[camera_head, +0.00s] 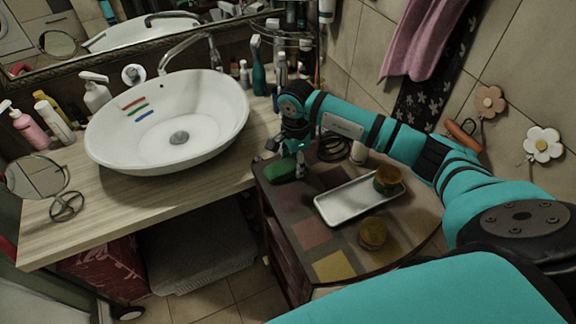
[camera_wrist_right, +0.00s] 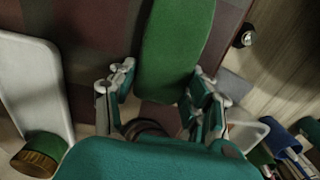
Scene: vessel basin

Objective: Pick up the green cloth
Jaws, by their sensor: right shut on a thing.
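The green cloth (camera_head: 277,173) lies at the left edge of the small side table (camera_head: 335,243). It fills the upper middle of the right wrist view (camera_wrist_right: 176,48) as a long rounded green shape. My right gripper (camera_head: 298,168) points down at the cloth's right end. In the right wrist view its two fingers (camera_wrist_right: 163,98) stand on either side of the cloth's near end, shut on it. The cloth appears low, at the tabletop; I cannot tell whether it touches. My left gripper is not in view.
A white tray (camera_head: 338,208) with a round green-and-brown jar (camera_head: 389,178) lies right of the cloth. The wooden counter (camera_head: 110,205) with the white basin (camera_head: 167,125) is on the left. Bottles (camera_head: 258,75) stand behind the gripper.

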